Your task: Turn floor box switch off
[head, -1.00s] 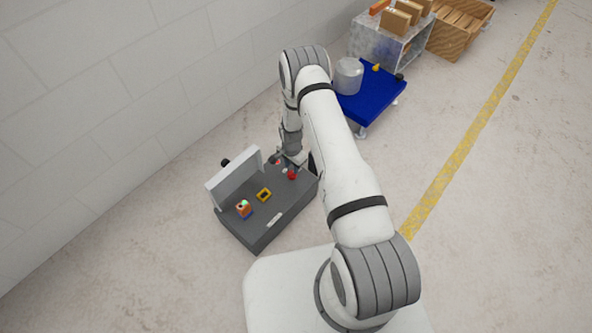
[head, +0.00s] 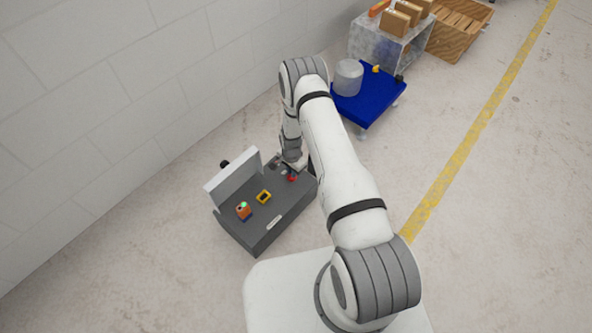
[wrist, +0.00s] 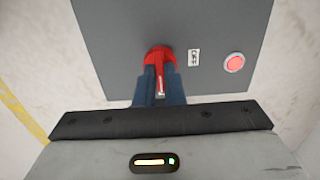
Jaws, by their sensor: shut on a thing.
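The dark grey floor box (head: 258,232) stands on the floor by the wall, with a light panel raised along its back edge. In the wrist view its top face (wrist: 225,22) fills the upper middle. My gripper (wrist: 160,82) is shut on the red switch handle (wrist: 158,55), with a blue finger on each side of it. A label reading "OFF" (wrist: 194,57) is just right of the handle. In the head view red (head: 292,179) shows beside the gripper at the box's right end. The gripper's fingers are hard to make out there.
A round red button (wrist: 234,63) with a pale rim is right of the label. An orange block with a green light (head: 243,210) and a yellow frame (head: 264,196) are on the box. A blue cart (head: 372,105) carries a grey drum (head: 348,77). Floor right of my arm is clear.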

